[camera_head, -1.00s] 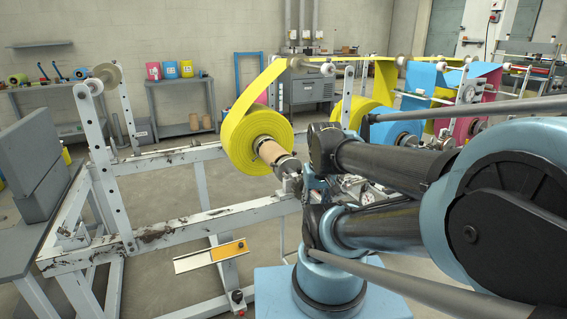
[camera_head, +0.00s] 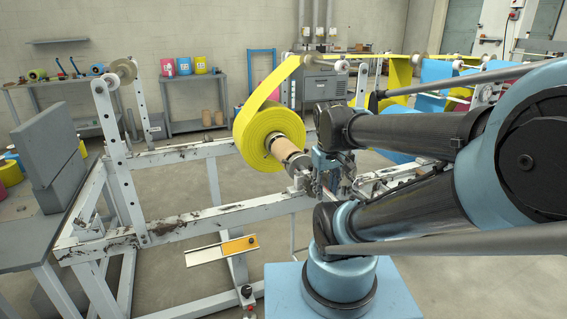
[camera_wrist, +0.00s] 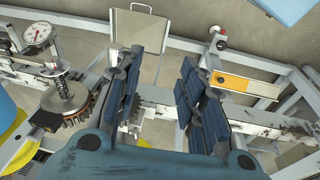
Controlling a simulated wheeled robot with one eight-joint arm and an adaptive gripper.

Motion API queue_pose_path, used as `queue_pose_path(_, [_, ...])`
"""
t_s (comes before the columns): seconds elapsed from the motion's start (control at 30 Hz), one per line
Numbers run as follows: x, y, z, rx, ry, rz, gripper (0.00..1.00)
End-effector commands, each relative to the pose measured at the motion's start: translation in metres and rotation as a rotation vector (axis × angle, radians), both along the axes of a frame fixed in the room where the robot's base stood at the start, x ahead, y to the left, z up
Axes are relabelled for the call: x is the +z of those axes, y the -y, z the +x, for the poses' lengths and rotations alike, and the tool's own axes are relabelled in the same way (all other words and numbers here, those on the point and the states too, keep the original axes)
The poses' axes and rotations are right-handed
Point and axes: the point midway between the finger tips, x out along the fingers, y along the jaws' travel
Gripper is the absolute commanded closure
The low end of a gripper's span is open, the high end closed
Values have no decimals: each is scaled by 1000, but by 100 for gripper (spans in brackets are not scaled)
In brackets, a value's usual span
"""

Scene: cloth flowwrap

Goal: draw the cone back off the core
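The yellow film roll (camera_head: 258,135) sits on a brown cardboard core (camera_head: 284,149) that sticks out of its near side. The grey metal cone (camera_head: 298,164) is at the core's near end, apparently seated in it. My gripper (camera_head: 325,170) is just right of the cone in the head view, partly hidden by my own wrist. In the wrist view my gripper (camera_wrist: 163,98) has its blue padded fingers wide apart, with nothing between them. I cannot make out the cone for sure in the wrist view.
A white, worn machine frame (camera_head: 205,222) runs below the roll. An orange-topped plate (camera_head: 238,245) is fixed at its front. The wrist view shows a dial gauge (camera_wrist: 37,36) and a spring-loaded metal disc (camera_wrist: 65,96) at the left.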

Motion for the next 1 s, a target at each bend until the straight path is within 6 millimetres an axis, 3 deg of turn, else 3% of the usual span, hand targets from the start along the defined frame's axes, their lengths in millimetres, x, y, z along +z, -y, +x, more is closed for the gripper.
queue_pose_path(0.2, [31,-9,50,232,-12,-105,64])
queue_pose_path(0.47, [57,-29,113,501,-34,-231,64])
queue_pose_path(0.77, [75,-70,188,807,-62,-381,64])
queue_pose_path(1.0, [79,-115,246,1043,-92,-503,64])
